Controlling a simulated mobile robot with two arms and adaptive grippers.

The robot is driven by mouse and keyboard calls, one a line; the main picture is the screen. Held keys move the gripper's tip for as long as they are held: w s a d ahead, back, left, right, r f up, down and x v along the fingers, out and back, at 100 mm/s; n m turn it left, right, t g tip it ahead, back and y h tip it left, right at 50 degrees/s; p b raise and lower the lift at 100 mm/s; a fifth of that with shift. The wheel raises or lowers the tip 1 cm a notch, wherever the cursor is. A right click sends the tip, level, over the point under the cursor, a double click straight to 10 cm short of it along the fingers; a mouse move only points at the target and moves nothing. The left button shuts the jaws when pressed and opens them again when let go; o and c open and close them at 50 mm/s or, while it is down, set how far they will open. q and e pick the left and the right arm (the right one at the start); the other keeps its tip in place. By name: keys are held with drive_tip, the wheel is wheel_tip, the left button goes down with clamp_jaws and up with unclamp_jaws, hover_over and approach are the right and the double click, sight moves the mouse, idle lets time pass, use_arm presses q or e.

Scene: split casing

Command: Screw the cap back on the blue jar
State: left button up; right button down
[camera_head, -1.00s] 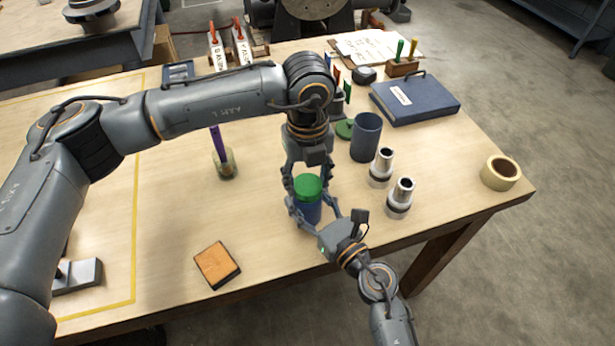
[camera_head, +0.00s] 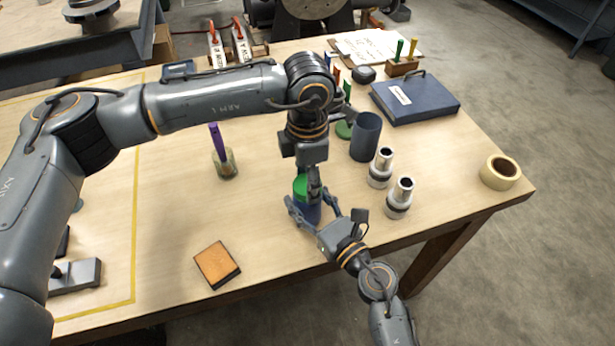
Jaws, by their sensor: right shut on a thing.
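The blue jar (camera_head: 311,212) stands upright near the front edge of the table, with the green cap (camera_head: 300,188) on top of it. Whether the cap is seated straight on the threads cannot be seen. My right gripper (camera_head: 307,218) reaches in from the front right and is shut around the jar's body. My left gripper (camera_head: 312,189) points straight down over the cap. One of its fingers is seen edge-on in front of the cap and the other is hidden behind, so its grip on the cap cannot be made out.
Two metal fittings (camera_head: 398,199) and a dark blue cup (camera_head: 366,137) stand right of the jar. A green disc (camera_head: 345,129) lies behind it. A sponge-like orange block (camera_head: 217,263) lies front left, and a glass holder (camera_head: 225,165) stands further back. Tape (camera_head: 500,173) lies at the right edge.

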use_arm(q)
drive_tip(key=m, duration=0.9)
drive_tip(key=o, duration=1.4)
drive_tip(key=shift+c, duration=0.2)
wheel_tip(320, 180, up, 12)
use_arm(e)
drive_tip(key=shift+c, duration=2)
unclamp_jaws()
